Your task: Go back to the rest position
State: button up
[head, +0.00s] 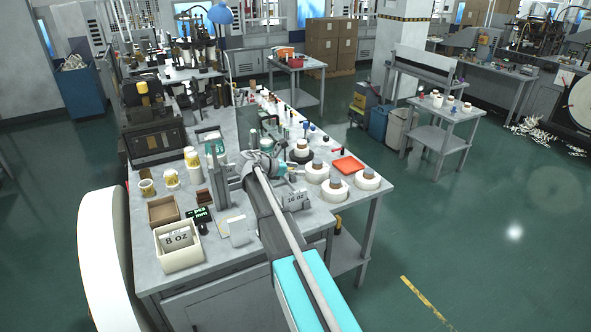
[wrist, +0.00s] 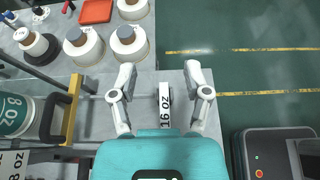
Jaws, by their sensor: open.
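My gripper (wrist: 160,82) is open and empty in the wrist view, its two grey fingers spread apart over the table's edge. A grey block labelled 16 OZ (wrist: 165,105) shows between and below the fingers, and I cannot tell its exact distance from them. In the head view my arm reaches out over the workbench, and the 16 OZ block (head: 295,200) stands just right of it. My gripper's fingers are hard to make out in the head view.
The workbench (head: 225,258) carries white rolls (head: 334,190), a red tray (head: 348,165), a white 8 OZ bin (head: 180,258) and a brown box (head: 163,211). A dark machine (head: 152,140) stands at its left.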

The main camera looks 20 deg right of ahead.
jog(key=shift+s+a+f+y, duration=0.25)
jog(key=shift+s+f+y, duration=0.05)
jog(key=shift+s, duration=0.15)
jog(key=s+a+f+m+y, duration=0.3)
jog(key=s+a+m+y, duration=0.1)
jog(key=s+a+m, duration=0.2)
jog(key=s+a+f+m+y, duration=0.4)
jog(key=s+a+m, duration=0.2)
jog(key=s+a, duration=0.3)
jog(key=s+a+f+m+y, duration=0.4)
jog(key=s+a+m+y, duration=0.1)
jog(key=s, duration=0.5)
jog(key=a+m, duration=0.1)
jog(key=a, duration=0.1)
jog(key=shift+a, duration=0.3)
